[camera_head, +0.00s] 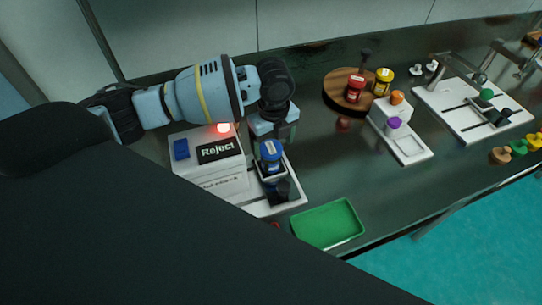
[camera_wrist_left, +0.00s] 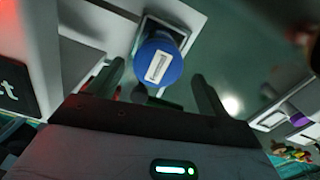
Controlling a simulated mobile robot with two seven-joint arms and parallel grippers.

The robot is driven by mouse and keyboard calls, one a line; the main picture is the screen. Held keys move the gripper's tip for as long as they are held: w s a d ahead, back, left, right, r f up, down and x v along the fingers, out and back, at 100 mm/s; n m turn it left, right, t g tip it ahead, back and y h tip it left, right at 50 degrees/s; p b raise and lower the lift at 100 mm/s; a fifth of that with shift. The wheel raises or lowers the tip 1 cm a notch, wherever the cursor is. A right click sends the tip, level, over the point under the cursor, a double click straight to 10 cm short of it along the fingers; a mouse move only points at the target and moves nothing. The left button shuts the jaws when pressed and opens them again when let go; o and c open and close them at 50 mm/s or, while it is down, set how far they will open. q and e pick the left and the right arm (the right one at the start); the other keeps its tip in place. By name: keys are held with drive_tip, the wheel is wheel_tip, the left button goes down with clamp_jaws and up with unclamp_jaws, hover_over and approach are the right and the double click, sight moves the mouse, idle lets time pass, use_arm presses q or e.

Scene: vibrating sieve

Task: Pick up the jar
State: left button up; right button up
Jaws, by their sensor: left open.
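A blue-lidded jar (camera_head: 270,152) stands on the white tray of the machine with the "Reject" sign in the head view. In the left wrist view its round blue lid with a pale label (camera_wrist_left: 159,67) shows ahead of my gripper. My left gripper (camera_wrist_left: 156,72) is open, with one dark finger on each side of the lid in the picture and visible gaps. Nothing is held. How far the fingertips are from the jar in depth cannot be told. My right gripper is not in view.
The "Reject" machine (camera_head: 210,165) with a lit red lamp stands left of the jar. A green tray (camera_head: 328,224) lies at the front edge. A red-lidded jar (camera_head: 354,88) and a yellow-lidded jar (camera_head: 382,82) stand farther back right.

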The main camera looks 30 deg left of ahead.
use_arm(q)
drive_tip(key=shift+a+f, duration=0.15)
drive_tip(key=shift+f, duration=1.3)
drive_tip(key=shift+a+f, duration=0.15)
drive_tip(key=shift+f, duration=1.25)
drive_tip(key=shift+c, duration=0.5)
drive_tip(key=c, duration=1)
